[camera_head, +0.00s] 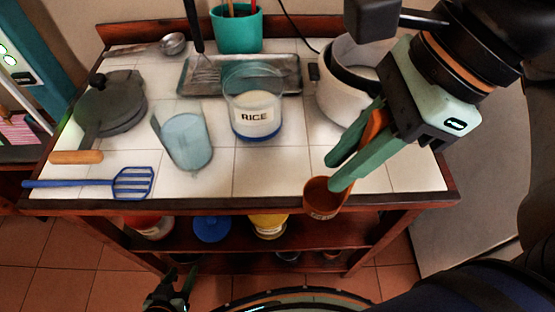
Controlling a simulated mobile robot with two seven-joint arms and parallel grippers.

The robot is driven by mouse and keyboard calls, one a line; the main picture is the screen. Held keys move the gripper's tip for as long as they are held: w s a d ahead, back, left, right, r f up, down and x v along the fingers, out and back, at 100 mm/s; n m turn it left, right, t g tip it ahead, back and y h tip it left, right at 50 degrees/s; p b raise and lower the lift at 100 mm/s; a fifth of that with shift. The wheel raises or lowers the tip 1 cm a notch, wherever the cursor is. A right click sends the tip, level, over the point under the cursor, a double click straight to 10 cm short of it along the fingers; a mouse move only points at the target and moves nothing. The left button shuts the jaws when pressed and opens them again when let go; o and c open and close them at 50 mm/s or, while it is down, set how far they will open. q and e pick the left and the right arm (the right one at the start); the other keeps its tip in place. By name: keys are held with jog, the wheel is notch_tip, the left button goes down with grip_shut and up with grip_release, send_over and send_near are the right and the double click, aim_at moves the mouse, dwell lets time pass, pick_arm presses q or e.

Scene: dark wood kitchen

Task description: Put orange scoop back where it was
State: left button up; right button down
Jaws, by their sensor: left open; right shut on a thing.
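The orange scoop hangs from my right gripper (340,172), whose green fingers are shut on its handle. The orange scoop (322,198) has its brownish-orange cup at the front edge of the tiled worktop, right of centre. I cannot tell whether the cup touches the edge. A clear container labelled RICE (254,118) with white contents stands on the worktop, to the left of the scoop. My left gripper (172,288) is low at the bottom of the view, in front of the cart and below the worktop, open and apart from the scoop.
A rice cooker (345,85) stands behind my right gripper. A clear jug (185,138), a lidded pan (110,103) and a blue slotted spatula (132,183) are at the left. A metal tray (205,76) and teal utensil pot (237,30) are behind. Front-centre tiles are clear.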

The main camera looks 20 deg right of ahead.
jog(key=w+a+f+p, duration=0.1)
jog(key=w+f+p, duration=0.6)
jog(key=w+f, duration=0.5)
jog(key=shift+w+a+f, duration=0.2)
jog(key=shift+w+f, duration=0.15)
jog(key=shift+w, duration=0.25)
jog(key=shift+f+b, duration=0.3)
jog(key=shift+b, duration=0.1)
jog(key=c, duration=0.8)
grip_release()
jog(key=shift+r, duration=0.1)
jog(key=shift+o, duration=0.2)
